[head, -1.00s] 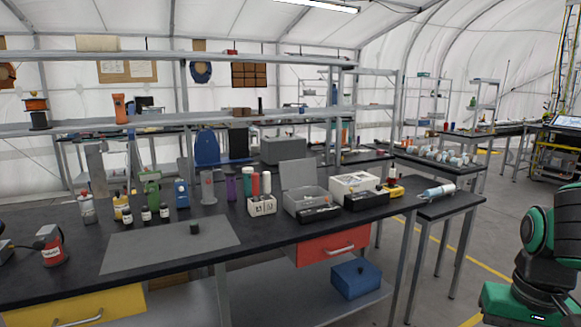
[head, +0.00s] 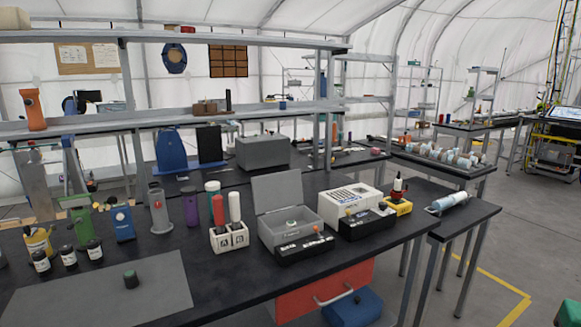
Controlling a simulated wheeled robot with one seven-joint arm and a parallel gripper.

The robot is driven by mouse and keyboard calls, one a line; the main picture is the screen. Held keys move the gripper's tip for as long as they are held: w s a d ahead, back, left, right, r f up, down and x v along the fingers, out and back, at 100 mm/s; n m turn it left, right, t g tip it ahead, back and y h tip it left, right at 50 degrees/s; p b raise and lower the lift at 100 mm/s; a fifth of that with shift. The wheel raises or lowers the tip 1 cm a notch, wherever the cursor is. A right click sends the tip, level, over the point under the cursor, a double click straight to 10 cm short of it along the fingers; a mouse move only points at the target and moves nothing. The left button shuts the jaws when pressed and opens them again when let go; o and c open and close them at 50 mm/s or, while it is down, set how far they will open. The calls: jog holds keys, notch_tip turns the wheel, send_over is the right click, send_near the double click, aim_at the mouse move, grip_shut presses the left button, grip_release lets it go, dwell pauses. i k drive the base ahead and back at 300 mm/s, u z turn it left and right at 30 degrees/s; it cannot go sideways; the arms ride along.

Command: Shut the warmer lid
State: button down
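The warmer (head: 290,228) is a grey box on the dark workbench, right of the picture's centre, with a dark front panel. Its flat grey lid (head: 278,194) is up, standing tilted back along the rear edge. My gripper is not in view; only a green bit of my own body shows at the lower right corner.
A white block holder (head: 229,236) with red and white handles stands just left of the warmer. A white heater-like box (head: 350,199) stands right of it. A grey mat (head: 100,296) covers the bench front left. A red drawer (head: 325,290) hangs below. Open floor lies at right.

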aim_at(278, 191)
jog(key=u, duration=0.25)
jog(key=i, duration=0.95)
jog(key=u, duration=0.45)
